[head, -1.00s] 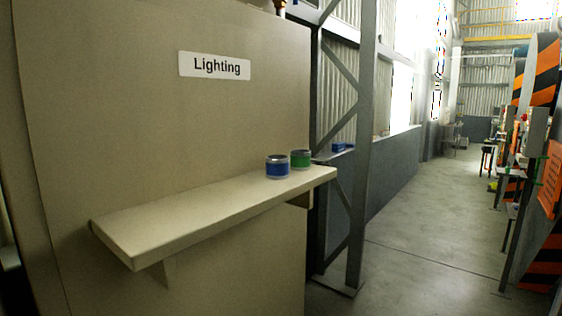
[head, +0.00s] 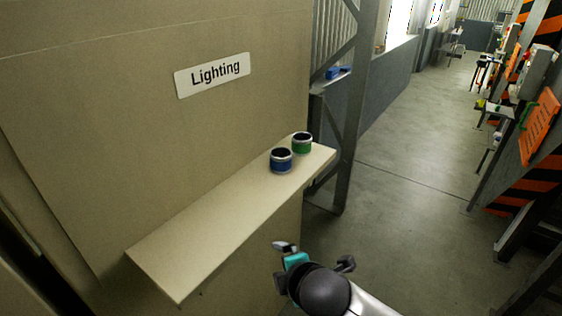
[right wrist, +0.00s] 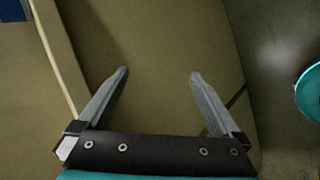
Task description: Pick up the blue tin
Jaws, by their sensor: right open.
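The blue tin (head: 281,161) stands upright on the beige shelf (head: 205,232), toward its right end. A green tin (head: 302,143) stands just behind it to the right. My right gripper (head: 312,252) is in front of and below the shelf, apart from both tins. In the right wrist view its two fingers (right wrist: 158,75) are spread with nothing between them, and the beige panel lies beyond. The tins cannot be made out in the right wrist view. My left gripper is not in view.
The shelf is fixed to a beige panel with a "Lighting" sign (head: 212,75). A grey steel post (head: 352,120) rises beyond the shelf's right end. Open concrete floor (head: 410,180) lies to the right. Striped orange and black equipment (head: 535,180) stands at the far right.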

